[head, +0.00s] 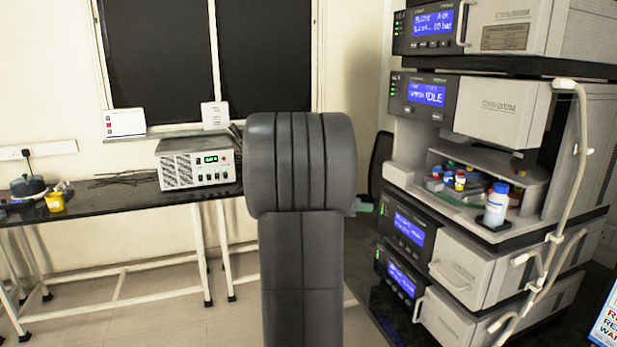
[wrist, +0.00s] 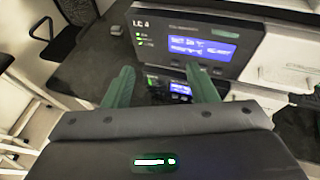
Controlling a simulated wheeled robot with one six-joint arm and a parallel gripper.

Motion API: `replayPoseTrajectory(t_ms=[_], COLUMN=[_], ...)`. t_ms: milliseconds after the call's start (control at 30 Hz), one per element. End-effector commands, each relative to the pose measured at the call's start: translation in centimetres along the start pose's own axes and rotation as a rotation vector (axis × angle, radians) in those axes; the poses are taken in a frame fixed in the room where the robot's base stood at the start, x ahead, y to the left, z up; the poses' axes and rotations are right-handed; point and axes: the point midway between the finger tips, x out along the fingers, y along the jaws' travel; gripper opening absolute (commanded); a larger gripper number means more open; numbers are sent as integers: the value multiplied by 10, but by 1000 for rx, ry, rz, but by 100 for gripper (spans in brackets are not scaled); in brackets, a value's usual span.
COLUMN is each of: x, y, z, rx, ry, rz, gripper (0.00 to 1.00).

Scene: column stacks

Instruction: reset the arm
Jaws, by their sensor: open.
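My gripper (wrist: 162,82) shows in the wrist view as two green fingers spread apart, with nothing between them. It points toward the dark front panel (wrist: 190,45) of an instrument module with a lit blue screen. A second, smaller lit screen shows between and beyond the fingers. I cannot tell the distance to the panel. In the head view my dark grey arm rises upright in the middle, and the gripper itself is hidden there.
A tall instrument stack (head: 490,205) stands close on the right, with tubing down its front. A bench (head: 110,203) at left carries a power box (head: 197,163) and a yellow cup (head: 55,202).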

Motion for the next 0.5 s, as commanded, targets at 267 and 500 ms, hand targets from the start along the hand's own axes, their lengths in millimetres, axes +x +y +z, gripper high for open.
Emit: replayPoseTrajectory(t_ms=[267, 500], x=[13, 17], y=[19, 30], z=[-56, -94], rx=[-46, -74], ry=[3, 0], rz=[101, 173], gripper=[52, 52])
